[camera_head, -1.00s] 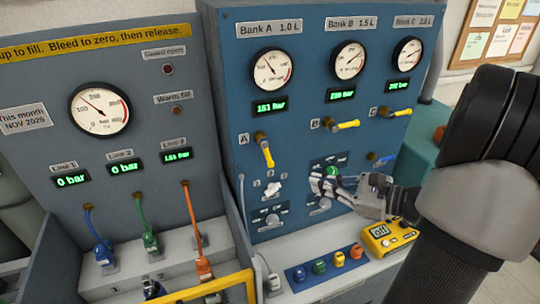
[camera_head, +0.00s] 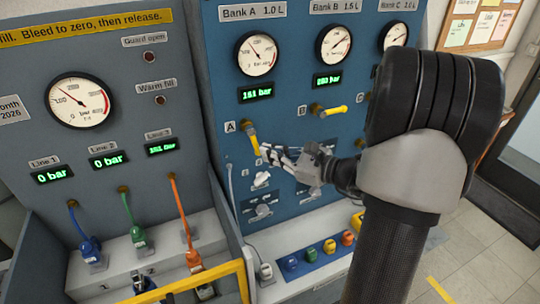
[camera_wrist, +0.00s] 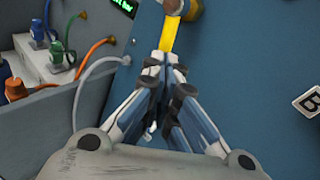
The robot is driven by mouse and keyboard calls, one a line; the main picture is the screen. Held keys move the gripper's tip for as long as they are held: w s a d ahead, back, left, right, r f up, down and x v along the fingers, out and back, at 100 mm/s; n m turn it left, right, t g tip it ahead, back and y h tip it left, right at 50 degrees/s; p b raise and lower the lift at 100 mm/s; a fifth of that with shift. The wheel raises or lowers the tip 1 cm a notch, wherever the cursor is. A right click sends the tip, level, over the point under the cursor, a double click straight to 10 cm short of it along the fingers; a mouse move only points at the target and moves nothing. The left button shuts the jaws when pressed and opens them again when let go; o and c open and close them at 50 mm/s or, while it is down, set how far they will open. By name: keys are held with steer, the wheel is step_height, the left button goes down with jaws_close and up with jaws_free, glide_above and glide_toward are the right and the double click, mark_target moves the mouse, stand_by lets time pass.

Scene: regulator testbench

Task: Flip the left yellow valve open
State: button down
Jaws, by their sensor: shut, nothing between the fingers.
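The left yellow valve handle (camera_head: 252,140) is on the blue panel under the Bank A gauge, beside label A. It hangs mostly downward from its brass stem, tilted slightly right at its lower end. In the wrist view the yellow handle (camera_wrist: 169,36) shows at top centre, below the brass stem (camera_wrist: 186,9). My gripper (camera_head: 267,151) is shut and empty, with its fingertips right at the handle's lower end. In the wrist view my fingertips (camera_wrist: 162,60) meet just below the handle and overlap its end. I cannot tell whether they touch it.
The Bank B yellow valve (camera_head: 329,110) points sideways to the right. The grey line panel (camera_head: 95,40) stands to the left, with coloured hoses. Several coloured plugs lie on the ledge below.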

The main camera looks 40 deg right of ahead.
steer(key=shift+w, duration=0.25)
steer(key=shift+a, duration=0.1)
steer(key=a+m, duration=0.1)
steer(key=f+m+t+y, duration=0.1)
steer(key=shift+w+a+m+t, duration=0.15)
steer(key=shift+a+m+t, duration=0.15)
steer(key=shift+a, duration=0.1)
steer(key=shift+d, duration=0.1)
